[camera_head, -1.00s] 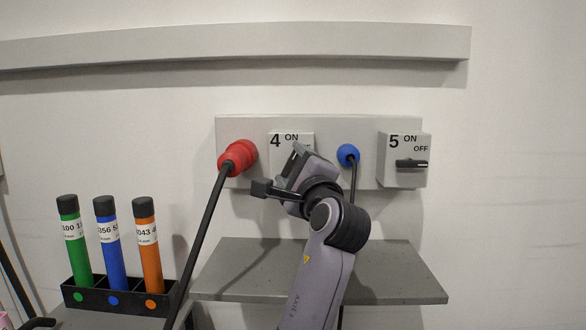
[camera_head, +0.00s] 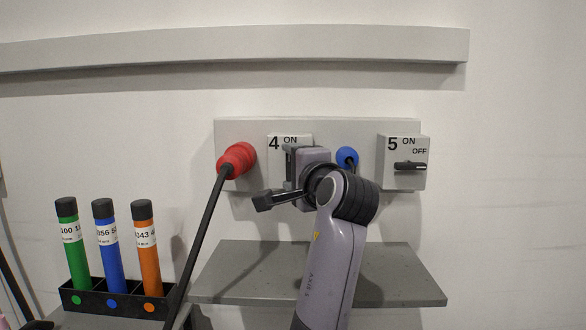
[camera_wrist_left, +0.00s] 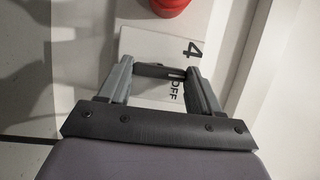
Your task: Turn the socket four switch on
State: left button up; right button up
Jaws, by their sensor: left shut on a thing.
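The socket four switch is a light grey box (camera_head: 274,157) marked "4" and "ON" on the wall panel. Its handle is hidden in the head view behind my left gripper (camera_head: 291,168). In the left wrist view my left gripper (camera_wrist_left: 160,80) is shut on the dark switch handle (camera_wrist_left: 160,71), which spans between the fingertips. The switch box (camera_wrist_left: 150,45) shows there with "4" and "OFF", turned sideways. "ON" is hidden in that view. My right gripper is not in view.
A red plug (camera_head: 237,160) with a black cable sits left of the switch, a blue plug (camera_head: 347,157) right. The socket five switch (camera_head: 404,177) has a level handle. A grey shelf (camera_head: 400,275) lies below. Coloured tubes stand in a black rack (camera_head: 130,303) at lower left.

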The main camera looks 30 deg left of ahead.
pick_arm(q)
jog(key=o, duration=1.1)
jog(key=shift+c, duration=0.2)
